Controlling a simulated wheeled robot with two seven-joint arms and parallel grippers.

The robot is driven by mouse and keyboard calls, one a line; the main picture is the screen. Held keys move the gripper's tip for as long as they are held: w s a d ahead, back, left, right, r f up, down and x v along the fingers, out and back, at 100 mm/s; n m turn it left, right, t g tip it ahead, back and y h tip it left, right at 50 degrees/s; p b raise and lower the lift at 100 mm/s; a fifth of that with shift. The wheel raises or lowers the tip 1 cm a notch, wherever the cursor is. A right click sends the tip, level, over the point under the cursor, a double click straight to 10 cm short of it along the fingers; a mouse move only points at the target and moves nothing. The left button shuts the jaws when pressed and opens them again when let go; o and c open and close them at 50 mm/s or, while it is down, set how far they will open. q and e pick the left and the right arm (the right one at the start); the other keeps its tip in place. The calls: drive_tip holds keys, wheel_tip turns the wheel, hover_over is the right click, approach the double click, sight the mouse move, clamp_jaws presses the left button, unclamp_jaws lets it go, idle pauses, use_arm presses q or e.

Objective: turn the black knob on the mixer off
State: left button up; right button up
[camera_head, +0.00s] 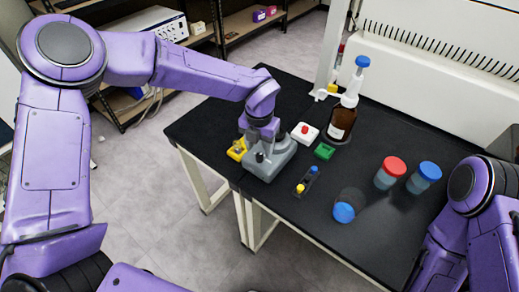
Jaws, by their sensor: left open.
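The grey mixer (272,162) stands near the front left edge of the black table. Its black knob (259,157) shows on the front of the grey body, but its setting is too small to read. My left gripper (263,134) points down over the back of the mixer, just behind the knob. It is open, and its fingertips are hard to make out against the mixer; I cannot tell whether they touch it. My right arm (465,220) is at the right edge, with its gripper out of view.
A brown bottle (341,124) stands behind. Red-lidded (390,173) and blue-lidded (424,178) jars stand right.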

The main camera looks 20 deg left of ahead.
sight(260, 155)
use_arm(q)
drive_tip(key=f, duration=0.1)
drive_tip(key=w+f, duration=0.1)
drive_tip(key=f, duration=0.1)
drive_tip(key=shift+w+f, duration=0.25)
drive_tip(key=shift+f, duration=0.35)
drive_tip(key=shift+s+r, duration=0.15)
drive_tip(key=shift+s, duration=0.3)
drive_tip(key=shift+w+a, duration=0.1)
drive_tip(key=shift+w, duration=0.1)
clamp_jaws()
use_arm(e)
drive_tip(key=shift+w+r, duration=0.2)
drive_tip(key=shift+w, duration=0.1)
drive_tip(key=shift+f, duration=0.15)
